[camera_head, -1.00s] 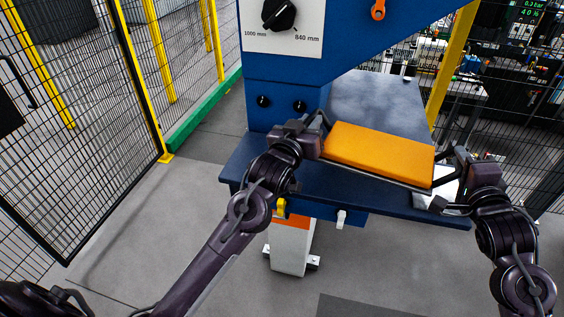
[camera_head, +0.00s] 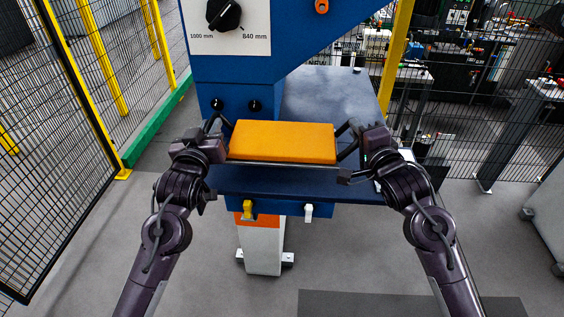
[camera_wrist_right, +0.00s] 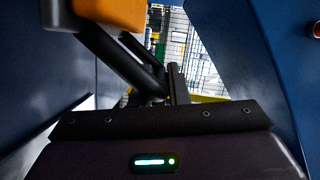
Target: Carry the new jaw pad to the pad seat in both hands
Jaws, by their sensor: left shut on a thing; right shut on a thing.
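The new jaw pad is an orange slab (camera_head: 283,142) with a thin grey plate along its lower edge. It hangs level between both grippers, in front of the blue machine and over its blue table as seen from the head. My left gripper (camera_head: 222,138) is shut on its left end. My right gripper (camera_head: 345,150) is shut on its right end. In the right wrist view a corner of the orange pad (camera_wrist_right: 112,12) shows at the top, beside the dark fingers. I cannot make out the pad seat for certain.
The blue machine (camera_head: 225,70) carries a dial and two black knobs. Its blue table (camera_head: 290,185) has a yellow and a white lever on the front. Mesh fencing (camera_head: 75,130) stands at left, with more behind at right. The grey floor in front is clear.

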